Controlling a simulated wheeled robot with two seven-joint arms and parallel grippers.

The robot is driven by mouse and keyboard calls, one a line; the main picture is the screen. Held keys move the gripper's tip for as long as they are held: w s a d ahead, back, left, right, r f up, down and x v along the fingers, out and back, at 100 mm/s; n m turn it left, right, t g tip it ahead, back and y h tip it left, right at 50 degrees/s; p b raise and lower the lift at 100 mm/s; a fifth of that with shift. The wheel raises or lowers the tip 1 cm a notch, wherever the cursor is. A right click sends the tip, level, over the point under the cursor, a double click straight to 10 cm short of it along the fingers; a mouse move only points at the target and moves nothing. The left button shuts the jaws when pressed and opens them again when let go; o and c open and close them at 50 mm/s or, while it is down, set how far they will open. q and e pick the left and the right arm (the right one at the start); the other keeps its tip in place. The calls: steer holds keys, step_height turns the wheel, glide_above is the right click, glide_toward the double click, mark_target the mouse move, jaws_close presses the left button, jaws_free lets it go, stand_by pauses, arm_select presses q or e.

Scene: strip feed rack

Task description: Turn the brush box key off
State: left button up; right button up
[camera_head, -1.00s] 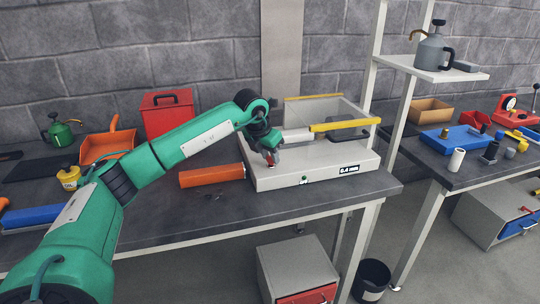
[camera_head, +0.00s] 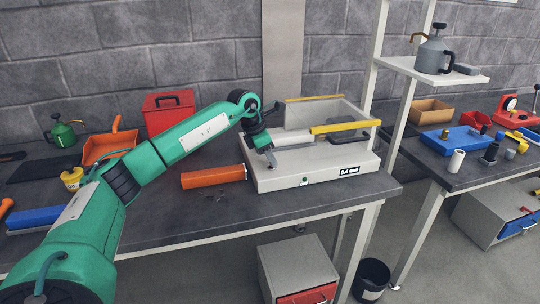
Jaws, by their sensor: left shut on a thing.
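The brush box (camera_head: 325,179) is a low white housing on the bench, with a "0.4 mm" label and a small green spot on its front. A clear cover with yellow edging stands at its back. My left gripper (camera_head: 273,161) points down at the left part of the box's top and is shut on the key there. The key itself is hidden behind the fingers, so its angle cannot be told. My right gripper is not in view.
An orange bar (camera_head: 213,177) lies just left of the box. A red box (camera_head: 168,117) and an orange scoop (camera_head: 108,147) stand further back. A second bench (camera_head: 470,178) with a blue tray is at right.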

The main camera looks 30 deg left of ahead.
arm_select(q)
steer(key=shift+r, duration=0.1)
stand_by(0.3)
steer(key=o, duration=1)
steer(key=v, duration=1.3)
steer(key=shift+s+a+r, duration=0.1)
steer(key=shift+a+r, duration=0.05)
steer(key=shift+r, duration=0.2)
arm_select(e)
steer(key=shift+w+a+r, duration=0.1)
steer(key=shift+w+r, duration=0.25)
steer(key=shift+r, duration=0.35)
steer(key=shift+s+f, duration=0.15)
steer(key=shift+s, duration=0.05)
